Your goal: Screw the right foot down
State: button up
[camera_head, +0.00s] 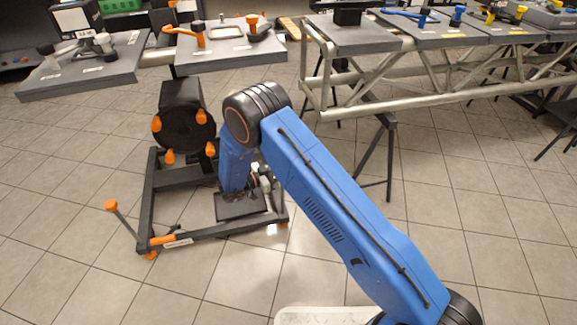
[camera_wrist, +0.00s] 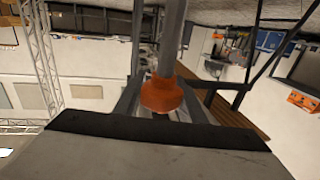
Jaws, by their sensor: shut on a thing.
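The right foot shows in the head view as a small orange piece (camera_head: 284,224) at the right front corner of the dark stand base (camera_head: 215,234). In the wrist view an orange, cone-shaped piece (camera_wrist: 161,95) on a grey rod stands in the middle, and I take it to be that foot. My gripper (camera_wrist: 160,112) is shut on it, with a grey finger on either side. The exact finger contact is unclear.
An orange left foot (camera_head: 150,255) and an orange-tipped lever (camera_head: 111,206) are at the base's left corner. A black round plate with orange knobs (camera_head: 184,133) rises above the base. A metal truss with worktops (camera_head: 440,43) stands behind. The tiled floor at left is clear.

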jog(key=m+g, duration=0.1)
jog(key=g, duration=0.1)
jog(key=s+m+g+h, duration=0.1)
jog(key=m+g, duration=0.1)
jog(key=g, duration=0.1)
jog(key=m+g+h, duration=0.1)
jog(key=m+g, duration=0.1)
jog(key=g, duration=0.1)
jog(key=shift+s+d, duration=0.3)
jog(key=shift+m, duration=0.3)
jog(key=o, duration=1)
jog(key=shift+o, duration=0.2)
